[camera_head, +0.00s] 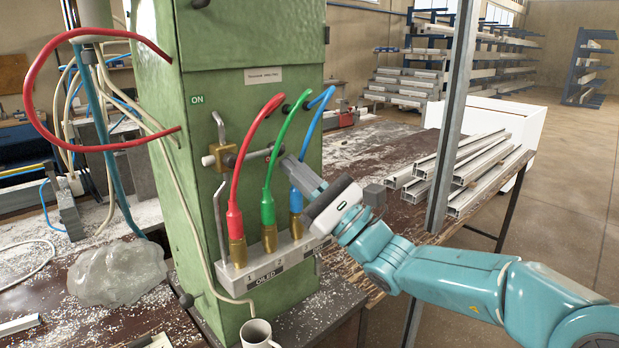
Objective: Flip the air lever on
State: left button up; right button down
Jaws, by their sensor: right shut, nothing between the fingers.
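The air lever (258,154) is a grey handle on a brass valve (223,157) on the front of a green cabinet (205,60). It lies about level and points right, away from the ON mark (197,99) at the upper left. Another mark behind the lever's right end is mostly hidden. My right gripper (289,165) reaches in from the right, shut and empty, with its tips close to the lever's right end. I cannot tell whether they touch it. My left gripper is not in view.
Red (235,190), green (269,180) and blue (312,125) hoses run to a block (262,265) below the lever, close to my right gripper. A white mug (257,334) stands below. A metal post (455,120) and aluminium profiles (485,190) are at right.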

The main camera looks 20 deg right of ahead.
dwell(0.4)
jog(key=a+r+n+g+p, duration=0.2)
jog(key=r+n+g+p, duration=0.1)
jog(key=n, duration=0.3)
jog(key=s+a+r+n+g+h+p, duration=0.1)
jog(key=a+r+n+g+p, duration=0.1)
jog(key=r+n+g+p, duration=0.2)
jog(key=s+a+r+n+g+p, duration=0.1)
jog(key=a+r+n+g+p, duration=0.1)
jog(key=r+n, duration=0.4)
jog(key=shift+n+g+h+p, duration=0.3)
jog(key=shift+n+g+p, duration=0.65)
jog(key=shift+n, duration=0.65)
jog(key=shift+s+r, duration=0.1)
